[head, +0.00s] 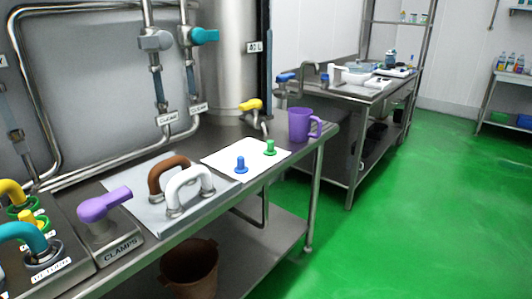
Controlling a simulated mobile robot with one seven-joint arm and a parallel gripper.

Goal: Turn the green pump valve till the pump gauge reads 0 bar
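I cannot pick out the green pump valve or a pump gauge with certainty. A small green knob-shaped piece (269,148) stands on a white sheet on the near steel bench, beside a similar blue piece (241,165). A teal lever (205,36) sits on a vertical pipe at the back, above a tag that seems to read CLEAN. Yellow handles with green rings (40,222) and a teal curved handle (24,236) stand on a steel panel at the left edge, partly cut off. My gripper is not in view.
The near bench (200,228) also bears a purple lever (104,204) on a block marked CLAMPS, brown (168,172) and white (190,188) curved handles, and a purple jug (301,125). A brown bucket (190,268) is below. The green floor (400,220) at right is clear.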

